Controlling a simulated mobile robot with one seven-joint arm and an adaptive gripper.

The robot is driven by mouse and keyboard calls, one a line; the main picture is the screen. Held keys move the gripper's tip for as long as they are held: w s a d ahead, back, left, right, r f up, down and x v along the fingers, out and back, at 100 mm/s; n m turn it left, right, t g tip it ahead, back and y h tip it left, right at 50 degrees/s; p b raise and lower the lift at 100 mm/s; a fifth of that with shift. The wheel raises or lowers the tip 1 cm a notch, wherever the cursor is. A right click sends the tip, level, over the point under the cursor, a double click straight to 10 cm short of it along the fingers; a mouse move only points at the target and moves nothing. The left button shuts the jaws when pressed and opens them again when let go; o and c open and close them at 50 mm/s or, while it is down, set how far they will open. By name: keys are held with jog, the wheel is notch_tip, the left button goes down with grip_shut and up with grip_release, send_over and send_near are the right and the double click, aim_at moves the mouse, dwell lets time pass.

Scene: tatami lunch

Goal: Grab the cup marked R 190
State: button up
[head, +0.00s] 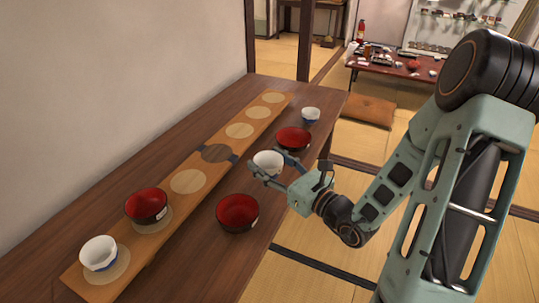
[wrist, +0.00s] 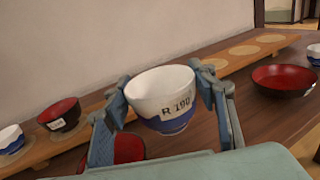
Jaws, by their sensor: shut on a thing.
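The cup marked R 190 (wrist: 162,95) is white with a blue base, and its black lettering faces the wrist camera. It also shows in the head view (head: 268,162) over the right part of the table. My gripper (head: 267,170) is shut on the cup, with one finger on each side of it in the wrist view (wrist: 160,100). The cup is upright. Whether its base is clear of the table I cannot tell.
A wooden board (head: 205,207) with round pads runs along the table (head: 330,110). A white-blue cup (head: 99,253) and a red-black bowl (head: 146,205) stand on it. Red bowls (head: 238,212) (head: 293,138) stand before and behind my gripper. Another small cup (head: 310,115) stands farther back.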

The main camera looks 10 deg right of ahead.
aim_at(268, 164)
jog(key=shift+s+a+r+p, duration=0.15)
jog(key=shift+s+r+p, duration=0.4)
jog(key=shift+s+r, duration=0.1)
jog(key=p, duration=0.2)
jog(key=s+p, duration=0.1)
jog(key=p, duration=0.1)
jog(key=shift+s+a+r, duration=0.15)
jog(key=shift+s, duration=0.1)
